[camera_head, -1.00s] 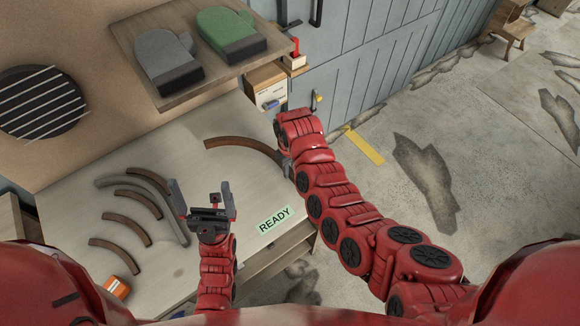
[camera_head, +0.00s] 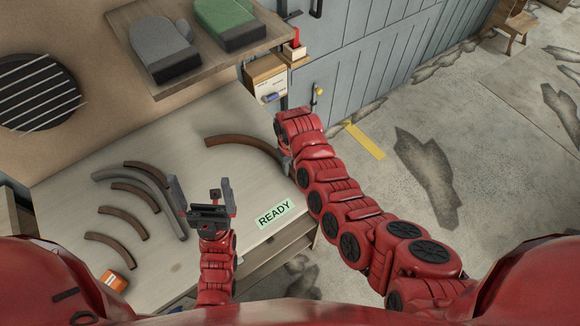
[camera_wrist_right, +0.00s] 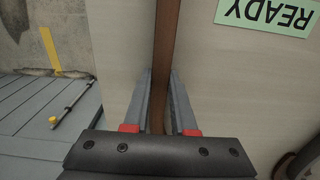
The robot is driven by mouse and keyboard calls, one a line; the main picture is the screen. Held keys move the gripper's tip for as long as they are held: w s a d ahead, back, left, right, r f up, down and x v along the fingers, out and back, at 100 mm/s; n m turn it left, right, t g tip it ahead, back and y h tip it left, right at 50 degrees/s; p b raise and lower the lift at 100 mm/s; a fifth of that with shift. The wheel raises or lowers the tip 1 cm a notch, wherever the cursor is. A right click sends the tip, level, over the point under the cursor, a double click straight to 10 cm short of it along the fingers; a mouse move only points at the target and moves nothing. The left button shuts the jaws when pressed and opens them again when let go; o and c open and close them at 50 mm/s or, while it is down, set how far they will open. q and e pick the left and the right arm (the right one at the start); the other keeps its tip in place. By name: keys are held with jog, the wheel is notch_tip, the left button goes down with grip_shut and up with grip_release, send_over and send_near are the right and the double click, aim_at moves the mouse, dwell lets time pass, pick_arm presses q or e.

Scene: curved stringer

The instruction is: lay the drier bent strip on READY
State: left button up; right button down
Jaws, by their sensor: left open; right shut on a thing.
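A brown bent strip (camera_head: 238,141) lies apart from the others near the back of the workbench. My right gripper (camera_wrist_right: 160,95) is shut on this strip at its right end; the strip runs up between the fingers in the right wrist view (camera_wrist_right: 167,40). In the head view the right fingers are mostly hidden by my arm. The green READY label (camera_head: 274,213) lies on the bench near its right edge; it also shows in the right wrist view (camera_wrist_right: 268,12). My left gripper (camera_head: 203,202) is open and empty, left of READY. Several other brown strips (camera_head: 128,222) lie at left.
A grey curved form (camera_head: 113,174) holds or borders the left strips. An orange object (camera_head: 114,281) is at the bench's lower left. The bench around READY is clear.

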jog(key=c, duration=0.7)
grip_release()
jog(key=shift+o, duration=0.2)
jog(key=shift+r, duration=0.1)
